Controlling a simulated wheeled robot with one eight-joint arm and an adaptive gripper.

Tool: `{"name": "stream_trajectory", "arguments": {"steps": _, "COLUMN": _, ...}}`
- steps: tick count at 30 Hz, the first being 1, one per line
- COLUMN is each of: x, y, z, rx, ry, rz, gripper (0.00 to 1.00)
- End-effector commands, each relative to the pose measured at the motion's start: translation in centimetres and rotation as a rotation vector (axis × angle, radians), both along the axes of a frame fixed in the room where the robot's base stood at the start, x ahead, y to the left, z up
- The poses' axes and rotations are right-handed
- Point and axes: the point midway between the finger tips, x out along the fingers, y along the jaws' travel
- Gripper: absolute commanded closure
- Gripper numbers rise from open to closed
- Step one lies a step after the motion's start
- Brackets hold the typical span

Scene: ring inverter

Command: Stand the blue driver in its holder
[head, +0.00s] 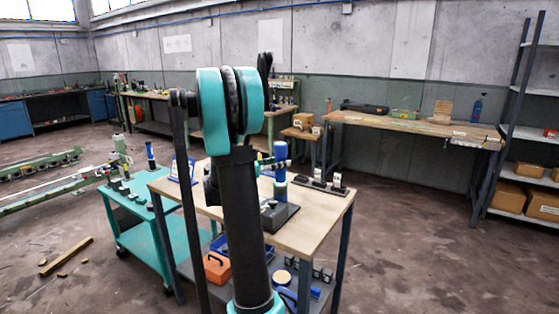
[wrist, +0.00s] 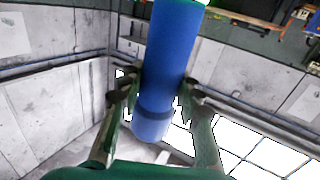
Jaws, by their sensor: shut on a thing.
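The blue driver (head: 281,151) is upright over the table, with a green part (head: 280,189) below its blue body. In the wrist view the thick blue cylinder (wrist: 168,50) runs between my fingers, with a green edge at the top of the picture. My gripper (wrist: 165,95) is shut on it, one finger on each side. In the head view my gripper (head: 277,164) is partly behind my arm. Below the driver is a dark base (head: 283,214), which looks like the holder. My arm covers its left part, and I cannot tell whether the driver touches it.
The wooden table (head: 320,217) also holds a dark rack (head: 320,187) with small upright pieces on the right. A teal cart (head: 135,205) with another blue-topped item (head: 151,154) stands at the left. An orange box (head: 217,266) is on the lower shelf.

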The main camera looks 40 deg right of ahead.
Motion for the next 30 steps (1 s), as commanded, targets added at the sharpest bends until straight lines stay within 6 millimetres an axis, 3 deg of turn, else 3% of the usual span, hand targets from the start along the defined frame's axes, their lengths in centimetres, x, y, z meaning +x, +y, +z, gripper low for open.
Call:
{"name": "stream_trajectory", "arguments": {"steps": 25, "x": 0.01, "y": -0.01, "z": -0.34, "rx": -0.002, "ry": 0.000, "rz": 0.000, "gripper": 1.00}}
{"name": "stream_trajectory", "arguments": {"steps": 26, "x": 0.01, "y": -0.01, "z": -0.34, "rx": -0.002, "ry": 0.000, "rz": 0.000, "gripper": 0.64}}
{"name": "stream_trajectory", "arguments": {"steps": 30, "x": 0.01, "y": -0.01, "z": -0.35, "rx": -0.001, "ry": 0.000, "rz": 0.000, "gripper": 0.46}}
